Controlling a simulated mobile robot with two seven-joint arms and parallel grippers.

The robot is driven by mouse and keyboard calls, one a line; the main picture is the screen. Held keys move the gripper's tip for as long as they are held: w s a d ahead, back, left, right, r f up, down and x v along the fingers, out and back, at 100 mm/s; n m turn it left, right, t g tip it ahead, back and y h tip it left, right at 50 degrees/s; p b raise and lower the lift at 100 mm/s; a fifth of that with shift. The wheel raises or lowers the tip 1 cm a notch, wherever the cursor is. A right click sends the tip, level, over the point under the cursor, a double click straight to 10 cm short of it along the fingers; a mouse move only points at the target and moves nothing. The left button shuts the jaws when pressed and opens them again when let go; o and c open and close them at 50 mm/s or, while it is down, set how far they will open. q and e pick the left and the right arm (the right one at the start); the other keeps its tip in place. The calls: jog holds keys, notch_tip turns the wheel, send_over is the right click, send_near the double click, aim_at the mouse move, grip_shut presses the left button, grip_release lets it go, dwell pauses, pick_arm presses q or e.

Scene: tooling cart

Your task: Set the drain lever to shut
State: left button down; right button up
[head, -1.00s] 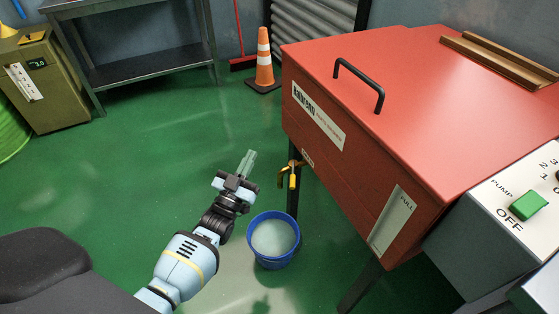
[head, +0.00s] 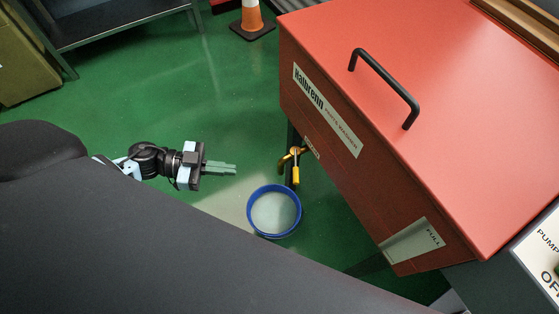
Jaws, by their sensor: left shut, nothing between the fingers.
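The drain lever (head: 295,174) is a yellow handle on a brass tap (head: 288,158), low on the side of the red parts washer (head: 345,165). The handle hangs down from the tap. My left gripper (head: 235,169) is shut and empty, to the left of the tap with its fingers pointing right at it. A clear gap lies between the fingertips and the lever. My right gripper is not in view.
A blue bucket (head: 251,222) holding pale liquid stands on the green floor below the tap. A black handle (head: 385,82) is on the washer's lid. A traffic cone (head: 252,18) and a grey metal bench (head: 100,35) stand at the back.

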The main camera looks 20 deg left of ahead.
pick_arm(q)
send_near(296, 167)
jog(key=d+f, duration=0.2)
jog(key=d, duration=0.4)
jog(key=shift+d+b, duration=0.2)
jog(key=shift+b, duration=0.25)
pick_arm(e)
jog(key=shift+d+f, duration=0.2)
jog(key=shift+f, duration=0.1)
